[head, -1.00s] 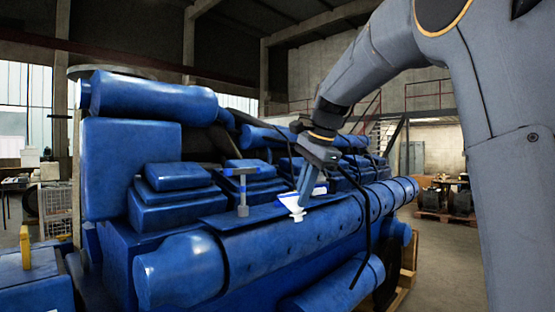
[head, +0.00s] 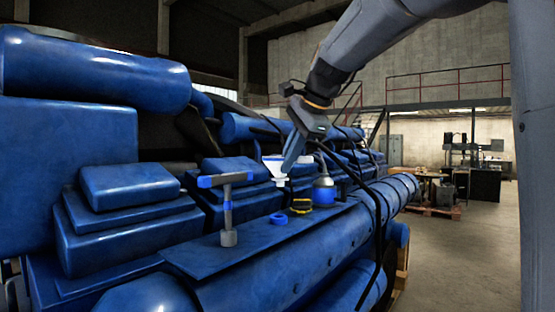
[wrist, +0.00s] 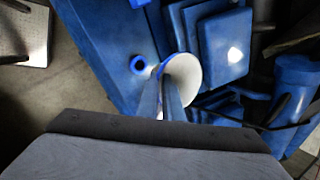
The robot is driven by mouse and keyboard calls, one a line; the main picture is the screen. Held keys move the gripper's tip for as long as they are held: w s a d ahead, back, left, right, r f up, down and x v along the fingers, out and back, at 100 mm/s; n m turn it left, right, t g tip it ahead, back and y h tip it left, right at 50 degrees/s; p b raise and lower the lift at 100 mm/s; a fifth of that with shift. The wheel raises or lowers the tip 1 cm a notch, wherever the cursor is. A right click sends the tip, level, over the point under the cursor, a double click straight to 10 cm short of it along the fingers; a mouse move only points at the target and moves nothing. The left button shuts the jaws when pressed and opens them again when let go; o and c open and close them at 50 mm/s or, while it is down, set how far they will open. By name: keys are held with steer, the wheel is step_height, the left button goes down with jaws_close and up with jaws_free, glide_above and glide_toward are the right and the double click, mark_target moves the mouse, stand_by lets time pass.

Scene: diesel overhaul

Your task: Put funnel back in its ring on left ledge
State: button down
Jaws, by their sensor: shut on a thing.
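The funnel (head: 274,170) is white with a blue rim, spout pointing down, held in the air above the ledge (head: 255,236) on the blue engine. My gripper (head: 287,164) is shut on the funnel's rim side. In the wrist view the funnel's white mouth (wrist: 185,72) faces the camera, and my gripper's fingers (wrist: 163,98) meet its edge. The blue ring (head: 278,219) lies on the ledge below the funnel, apart from it and empty. It also shows in the wrist view (wrist: 140,64), left of the funnel.
On the ledge, a T-shaped tool with a blue handle (head: 228,207) stands left of the ring. A yellow and black item (head: 300,205) and a blue bottle with a grey top (head: 324,192) stand to its right. Blue engine blocks (head: 128,185) rise behind. A black cable hangs by my arm.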

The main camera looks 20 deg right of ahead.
steer(key=shift+w, duration=0.25)
steer(key=shift+a+f+b, duration=0.15)
steer(key=shift+f+b, duration=3.35)
steer(key=shift+f, duration=0.3)
steer(key=shift+s, duration=0.15)
steer(key=shift+f, duration=0.1)
steer(key=shift+f+b, duration=0.4)
steer(key=shift+f, duration=0.65)
steer(key=c, duration=1.8)
jaws_free()
steer(key=shift+c, duration=0.2)
